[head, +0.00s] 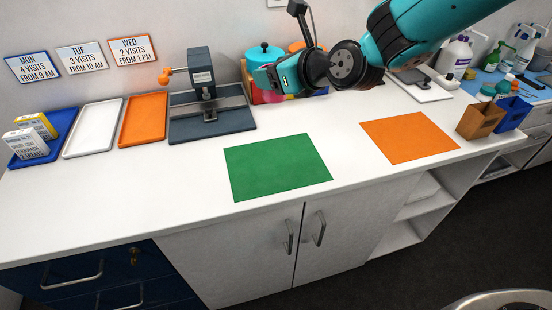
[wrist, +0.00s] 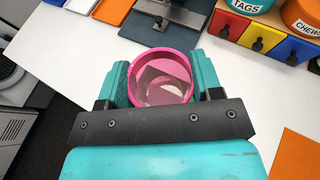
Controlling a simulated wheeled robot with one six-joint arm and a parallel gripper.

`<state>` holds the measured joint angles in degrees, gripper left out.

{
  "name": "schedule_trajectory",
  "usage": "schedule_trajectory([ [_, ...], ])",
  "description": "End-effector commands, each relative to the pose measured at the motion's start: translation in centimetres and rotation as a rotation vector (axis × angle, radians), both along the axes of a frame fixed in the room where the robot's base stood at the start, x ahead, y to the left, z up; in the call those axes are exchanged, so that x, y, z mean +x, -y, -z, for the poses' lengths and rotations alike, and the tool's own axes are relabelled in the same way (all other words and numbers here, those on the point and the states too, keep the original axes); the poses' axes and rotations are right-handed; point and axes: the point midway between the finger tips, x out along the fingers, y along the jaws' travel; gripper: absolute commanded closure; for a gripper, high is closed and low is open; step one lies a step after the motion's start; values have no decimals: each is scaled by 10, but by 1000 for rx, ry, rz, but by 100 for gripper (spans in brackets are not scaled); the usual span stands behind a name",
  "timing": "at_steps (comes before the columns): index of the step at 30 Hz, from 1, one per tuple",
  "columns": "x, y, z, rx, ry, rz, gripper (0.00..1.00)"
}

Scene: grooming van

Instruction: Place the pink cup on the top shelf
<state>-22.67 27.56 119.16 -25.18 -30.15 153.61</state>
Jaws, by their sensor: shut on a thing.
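The pink cup (wrist: 163,68) sits between the two teal fingers of my gripper (wrist: 160,80) in the wrist view, its round opening facing the camera. The fingers are closed on its sides. In the head view my gripper (head: 268,80) is above the back of the white counter, in front of the small drawers and canisters. A small patch of pink shows below it there, mostly hidden by the fingers. An open shelf unit (head: 412,213) is built in under the counter's right end. Its upper board shows in part, and its inside is seen at a slant.
A green mat (head: 278,165) and an orange mat (head: 409,137) lie flat on the counter. A dark press-like device (head: 207,95) stands at the back left. Brown (head: 480,118) and blue (head: 511,112) bins stand at the right end. The front counter is mostly clear.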

Motion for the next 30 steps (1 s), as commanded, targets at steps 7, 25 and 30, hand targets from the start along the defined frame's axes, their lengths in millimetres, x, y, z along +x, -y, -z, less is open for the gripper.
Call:
schedule_trajectory([
  [7,-2,0,56,-4,-9,-6,75],
  [25,-1,1,169,-1,-3,-1,75],
  [30,-1,1,193,-2,-2,-1,75],
])
